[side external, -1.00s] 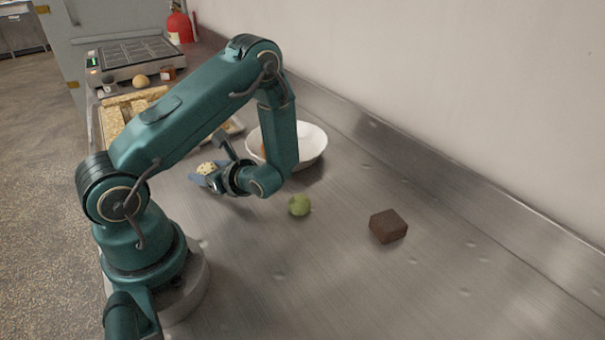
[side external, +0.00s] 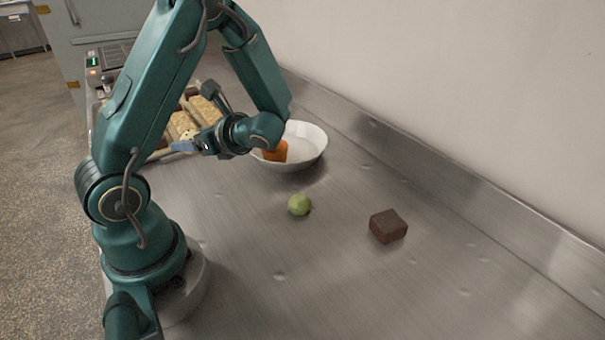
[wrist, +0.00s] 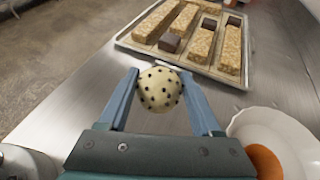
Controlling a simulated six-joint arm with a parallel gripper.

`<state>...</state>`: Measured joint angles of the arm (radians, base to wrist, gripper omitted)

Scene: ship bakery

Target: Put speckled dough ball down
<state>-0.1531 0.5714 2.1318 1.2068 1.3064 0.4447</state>
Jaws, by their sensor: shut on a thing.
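The speckled dough ball (wrist: 160,89) is cream with dark specks and sits between the two blue fingers of my gripper (wrist: 163,98) in the wrist view. My gripper is shut on it. In the side view my gripper (side external: 183,146) is beyond the green ball, left of the white bowl, with the dough ball (side external: 189,135) only partly showing. The tray (wrist: 128,42) with light bars and dark blocks lies ahead of the ball in the wrist view. I cannot tell the exact height of the ball above the counter.
A white bowl (side external: 311,150) holds an orange thing (side external: 276,152); it also shows in the wrist view (wrist: 285,128). A green ball (side external: 299,204) and a brown block (side external: 388,226) lie on the steel counter (side external: 330,270). The counter's near part is mostly clear.

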